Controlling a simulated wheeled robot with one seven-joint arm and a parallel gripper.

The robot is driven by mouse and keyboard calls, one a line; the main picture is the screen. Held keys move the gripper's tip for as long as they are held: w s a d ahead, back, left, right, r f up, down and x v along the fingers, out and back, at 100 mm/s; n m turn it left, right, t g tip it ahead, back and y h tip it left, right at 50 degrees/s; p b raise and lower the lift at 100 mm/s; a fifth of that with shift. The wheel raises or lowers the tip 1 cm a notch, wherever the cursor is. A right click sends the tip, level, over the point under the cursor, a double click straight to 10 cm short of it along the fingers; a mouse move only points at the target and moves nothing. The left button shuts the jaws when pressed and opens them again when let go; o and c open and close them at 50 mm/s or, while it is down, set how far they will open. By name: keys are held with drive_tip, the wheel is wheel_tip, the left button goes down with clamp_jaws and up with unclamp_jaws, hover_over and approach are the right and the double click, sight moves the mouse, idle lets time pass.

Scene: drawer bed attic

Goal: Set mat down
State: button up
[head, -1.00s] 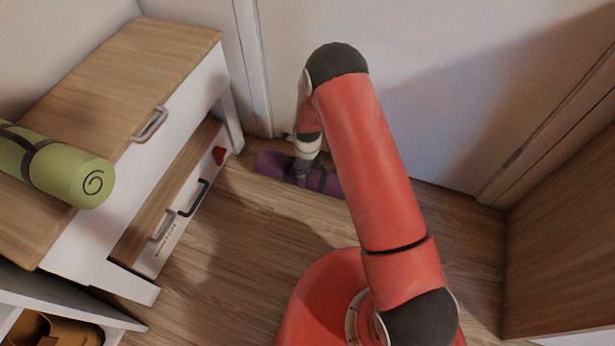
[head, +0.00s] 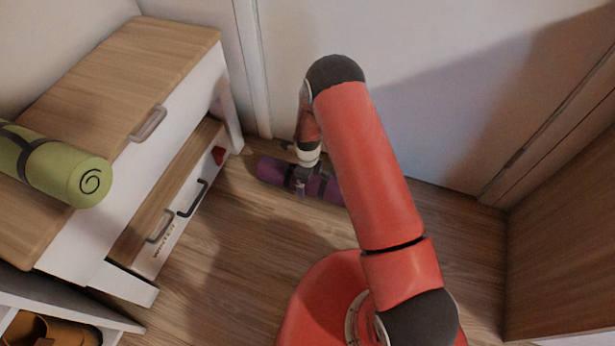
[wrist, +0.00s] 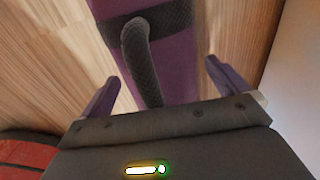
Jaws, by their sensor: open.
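A rolled purple mat (head: 270,172) with dark straps lies on the wooden floor by the wall in the head view. My gripper (head: 302,186) is down at the mat, partly hiding its middle. In the wrist view the purple mat (wrist: 181,62) runs up the picture, with a dark band and a dark strap loop (wrist: 147,60). My gripper's two fingers (wrist: 160,85) are open and apart, one on each side of the strap loop. The loop stands up between them, and I cannot tell whether either finger touches it. My arm hides the mat's right end in the head view.
A green rolled mat (head: 62,170) lies on the wooden-topped drawer unit (head: 125,70) at left. A lower drawer (head: 190,190) with a dark handle is beneath it. A shelf with brown shoes (head: 45,330) is at bottom left. The floor (head: 225,240) between is clear.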

wheel_tip(320, 180, up, 13)
drive_tip(key=shift+f+p, duration=0.1)
drive_tip(key=shift+p, duration=1.05)
drive_tip(key=s+d+r+n+t, duration=0.1)
drive_tip(key=s+d+r+n, duration=0.2)
drive_tip(key=r, duration=0.7)
drive_tip(key=s+d+r+n+t+y, duration=0.1)
drive_tip(key=s+d+r+n, duration=0.2)
drive_tip(key=r, duration=0.6)
drive_tip(key=s+d+r+n+t, duration=0.15)
drive_tip(key=r+n, duration=0.35)
drive_tip(key=r, duration=0.5)
drive_tip(key=s+d+r+n, duration=0.2)
drive_tip(key=s+r+n, duration=0.1)
drive_tip(key=s, duration=0.3)
drive_tip(key=s+d+r+n+t, duration=0.1)
drive_tip(key=s+d+r+n, duration=0.2)
drive_tip(key=s, duration=0.3)
drive_tip(key=s+d+r+n+t+h, duration=0.1)
drive_tip(key=s+d+r+n, duration=0.2)
drive_tip(key=s+n, duration=0.2)
drive_tip(key=shift+s+r, duration=0.35)
drive_tip(key=shift+s, duration=0.75)
wheel_tip(320, 180, up, 9)
drive_tip(key=p, duration=0.8)
drive_tip(key=shift+f+p, duration=0.15)
drive_tip(key=shift+p, duration=0.2)
